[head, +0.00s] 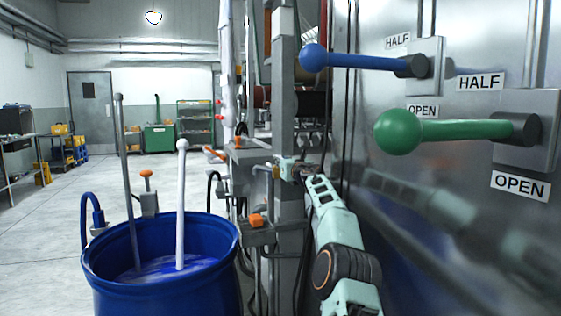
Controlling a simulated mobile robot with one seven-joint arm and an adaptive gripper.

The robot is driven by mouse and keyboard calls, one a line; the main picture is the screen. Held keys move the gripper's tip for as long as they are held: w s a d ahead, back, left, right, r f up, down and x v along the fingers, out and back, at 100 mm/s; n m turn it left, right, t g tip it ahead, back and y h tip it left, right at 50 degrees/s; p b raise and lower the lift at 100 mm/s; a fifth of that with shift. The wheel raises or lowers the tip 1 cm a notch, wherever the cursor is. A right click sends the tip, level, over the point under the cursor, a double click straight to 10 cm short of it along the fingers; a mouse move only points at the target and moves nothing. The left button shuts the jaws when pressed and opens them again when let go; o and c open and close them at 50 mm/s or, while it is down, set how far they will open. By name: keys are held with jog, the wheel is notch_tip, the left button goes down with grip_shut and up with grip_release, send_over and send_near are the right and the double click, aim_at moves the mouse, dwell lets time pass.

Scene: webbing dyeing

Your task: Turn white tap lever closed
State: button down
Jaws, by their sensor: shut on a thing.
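I cannot pick out a white tap lever for certain. My gripper (281,167) is at the grey post (290,215), near the small pipes and fittings. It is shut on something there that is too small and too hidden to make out. A white rod with a ball end (181,200) stands upright in the blue barrel (160,300), apart from my gripper. On the steel wall at right, a blue lever (365,61) and a green lever (462,130) both point left, above and to the right of my gripper.
The steel wall (450,240) runs close along my arm's right side. The blue barrel holds blue liquid and a grey rod (127,180). Orange-handled fittings (257,220) stick out beside the post. Labels read HALF and OPEN. The floor (50,240) at left is clear.

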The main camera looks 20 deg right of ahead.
jog(key=shift+d, duration=0.1)
dwell(0.6)
jog(key=c, duration=1.8)
grip_release()
jog(key=shift+o, duration=0.2)
jog(key=shift+a+m+h+b, duration=0.3)
jog(key=shift+h+b, duration=0.1)
jog(key=shift+h, duration=0.1)
